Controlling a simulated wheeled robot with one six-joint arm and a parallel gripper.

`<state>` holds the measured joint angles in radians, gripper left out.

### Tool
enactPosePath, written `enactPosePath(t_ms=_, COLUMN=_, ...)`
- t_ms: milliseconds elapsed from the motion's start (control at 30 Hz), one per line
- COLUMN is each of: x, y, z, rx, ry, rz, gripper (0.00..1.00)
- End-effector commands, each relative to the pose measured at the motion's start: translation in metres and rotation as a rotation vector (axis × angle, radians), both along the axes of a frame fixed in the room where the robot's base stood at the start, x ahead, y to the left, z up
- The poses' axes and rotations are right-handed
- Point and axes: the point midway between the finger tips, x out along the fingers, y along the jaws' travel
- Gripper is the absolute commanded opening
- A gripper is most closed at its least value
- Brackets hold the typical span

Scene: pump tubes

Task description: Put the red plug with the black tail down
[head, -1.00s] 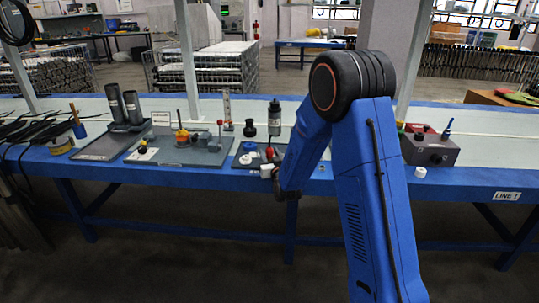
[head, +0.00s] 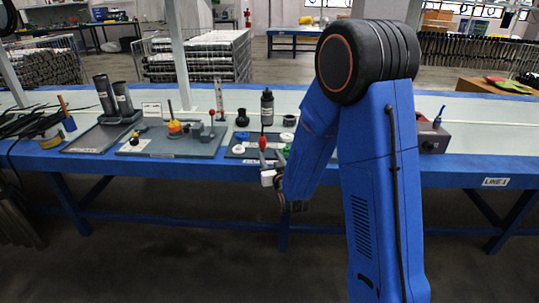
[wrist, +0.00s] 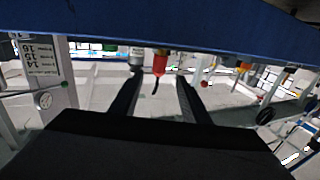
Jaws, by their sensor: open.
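The red plug (wrist: 159,65) shows in the wrist view, with its thin black tail (wrist: 155,87) pointing down in that inverted-looking picture. In the head view the plug (head: 262,143) stands on the dark mat (head: 233,151) near the table's front edge, tail up. My gripper (wrist: 159,78) is open; its two dark fingers lie on either side of the plug in the wrist view, with gaps on both sides. In the head view my gripper (head: 271,163) is low at the table's front edge, just before the plug. Whether the plug is between the fingertips or just beyond them, I cannot tell.
A grey board with a yellow-orange fitting (head: 175,127) is to the left. A red-grey box (head: 433,136) is partly behind my arm. The blue front edge (head: 215,167) runs along the table.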

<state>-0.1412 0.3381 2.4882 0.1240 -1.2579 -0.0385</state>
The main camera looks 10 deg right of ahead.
Motion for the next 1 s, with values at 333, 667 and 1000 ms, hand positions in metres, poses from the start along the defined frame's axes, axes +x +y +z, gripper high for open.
enactPosePath(t_ms=333, x=-0.008, y=-0.003, z=0.009, rx=0.004, ry=0.036, rz=0.001, gripper=0.42)
enactPosePath(t_ms=667, x=-0.047, y=-0.014, z=0.040, rx=0.015, ry=0.256, rz=0.015, gripper=0.42)
enactPosePath(t_ms=1000, x=-0.123, y=-0.027, z=0.065, rx=0.014, ry=0.498, rz=0.025, gripper=0.42)
